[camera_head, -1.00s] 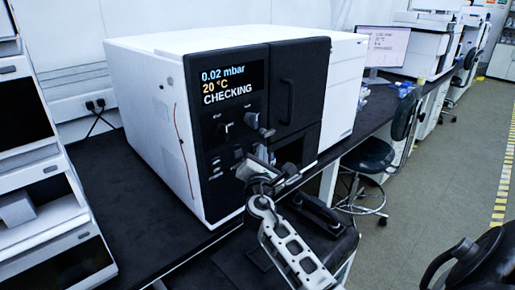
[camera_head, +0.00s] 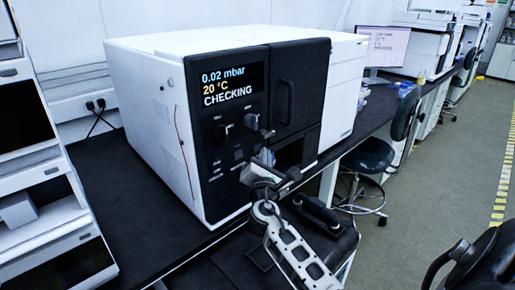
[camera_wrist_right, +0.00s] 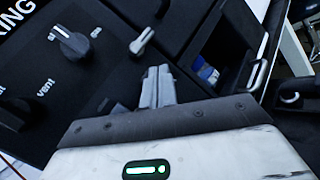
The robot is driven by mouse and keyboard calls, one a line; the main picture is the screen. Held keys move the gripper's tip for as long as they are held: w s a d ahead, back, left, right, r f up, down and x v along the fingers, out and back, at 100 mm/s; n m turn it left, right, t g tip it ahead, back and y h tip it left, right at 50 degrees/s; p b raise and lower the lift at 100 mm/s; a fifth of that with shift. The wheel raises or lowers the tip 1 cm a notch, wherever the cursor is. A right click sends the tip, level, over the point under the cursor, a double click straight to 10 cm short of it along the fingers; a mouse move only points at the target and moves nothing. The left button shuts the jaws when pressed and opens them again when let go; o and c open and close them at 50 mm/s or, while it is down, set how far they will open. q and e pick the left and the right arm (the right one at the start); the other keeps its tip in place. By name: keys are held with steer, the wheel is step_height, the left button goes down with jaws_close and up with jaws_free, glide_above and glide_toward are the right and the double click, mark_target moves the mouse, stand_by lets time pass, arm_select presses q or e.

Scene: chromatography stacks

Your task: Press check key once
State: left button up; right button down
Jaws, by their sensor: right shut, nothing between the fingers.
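The instrument (camera_head: 170,120) is a large white box with a black front panel (camera_head: 209,128). Its display (camera_head: 230,85) reads 0.02 mbar, 20 °C and CHECKING. Small keys (camera_head: 214,165) sit low on the panel; their labels are too small to read, so I cannot tell which is the check key. My right gripper (camera_head: 267,157) is shut and empty, in front of the panel's lower right part. In the right wrist view its closed fingers (camera_wrist_right: 157,82) point at the panel, below a lever knob (camera_wrist_right: 143,41), and hide part of it. My left gripper is not in view.
A dark door with a handle (camera_head: 285,100) is to the right, above an open recess (camera_wrist_right: 215,65). The black bench (camera_head: 125,180) is clear to the left. A stool (camera_head: 367,157) stands at the right.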

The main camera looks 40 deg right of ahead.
steer(key=s, duration=0.1)
steer(key=s+p, duration=0.1)
steer(key=s, duration=0.3)
steer(key=shift+d, duration=0.25)
stand_by(0.8)
steer(key=s+a+f+m+g+y, duration=0.1)
steer(key=s+a+f+m+y, duration=0.3)
steer(key=a+f, duration=0.2)
steer(key=s+a+f+m+g+y, duration=0.1)
steer(key=s+a+f+m+y, duration=0.3)
steer(key=a+f, duration=0.3)
steer(key=s+a+f+m+g+y, duration=0.1)
steer(key=s+a+f+m+y, duration=0.3)
steer(key=a+f, duration=0.3)
steer(key=shift+s+a+f+m+g+y, duration=0.15)
steer(key=shift+s+a+m, duration=0.1)
steer(key=shift+s, duration=0.15)
steer(key=shift+s+a+f+m+g+y, duration=0.15)
steer(key=shift+s+a+m, duration=0.1)
steer(key=shift+s, duration=0.15)
steer(key=s+a+m+y, duration=0.1)
steer(key=s+a, duration=0.1)
steer(key=s+a+m+y, duration=0.1)
steer(key=a+m, duration=0.1)
steer(key=s+a+f+m+g+y, duration=0.1)
steer(key=s+a+m, duration=0.1)
steer(key=shift+s+a, duration=0.15)
steer(key=shift+s, duration=0.2)
